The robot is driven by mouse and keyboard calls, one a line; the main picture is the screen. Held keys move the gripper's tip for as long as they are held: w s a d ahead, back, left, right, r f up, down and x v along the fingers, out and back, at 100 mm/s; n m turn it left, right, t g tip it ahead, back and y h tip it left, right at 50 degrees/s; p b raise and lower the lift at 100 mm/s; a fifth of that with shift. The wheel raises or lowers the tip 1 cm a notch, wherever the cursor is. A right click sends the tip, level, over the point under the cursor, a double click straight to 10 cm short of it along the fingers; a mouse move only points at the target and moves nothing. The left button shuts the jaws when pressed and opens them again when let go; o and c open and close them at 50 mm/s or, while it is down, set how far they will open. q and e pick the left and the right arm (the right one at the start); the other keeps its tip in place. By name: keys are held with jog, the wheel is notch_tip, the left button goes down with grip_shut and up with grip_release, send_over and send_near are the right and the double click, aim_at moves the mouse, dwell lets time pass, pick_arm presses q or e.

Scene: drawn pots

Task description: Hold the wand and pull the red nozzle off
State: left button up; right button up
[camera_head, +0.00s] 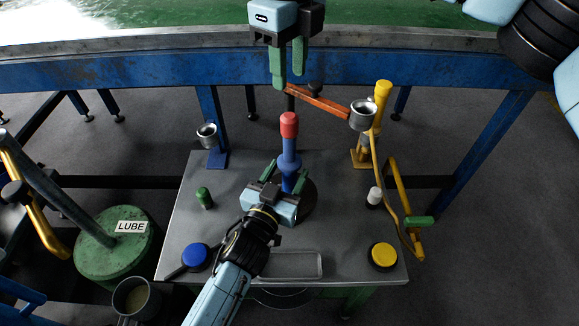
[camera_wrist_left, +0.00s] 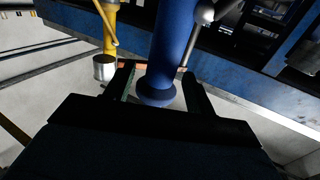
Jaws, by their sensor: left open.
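The wand (camera_head: 288,163) is blue and stands upright over a dark round base on the metal table. The red nozzle (camera_head: 289,125) sits on its top end. My left gripper (camera_head: 285,177) is open at the wand's lower part, with a finger on either side. In the left wrist view the wand (camera_wrist_left: 172,45) and its wider collar show between the open fingers of my left gripper (camera_wrist_left: 158,85). My right gripper (camera_head: 288,66) is above and behind the nozzle, fingers pointing down, apart and empty.
The metal table (camera_head: 226,235) carries a green-capped peg (camera_head: 204,197), a blue disc (camera_head: 196,256), a yellow button (camera_head: 383,256) and a white-topped peg (camera_head: 375,196). A yellow post (camera_head: 382,92) with an orange arm (camera_head: 318,101) stands behind at the right. A green LUBE drum (camera_head: 100,250) is at left.

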pick_arm(q)
jog(key=shift+x, duration=0.95)
grip_shut()
pick_arm(e)
jog(key=o, duration=0.3)
jog(key=shift+o, duration=0.2)
notch_tip(320, 180, down, 2)
jog(key=n, duration=0.7)
jog(key=shift+f, duration=0.1)
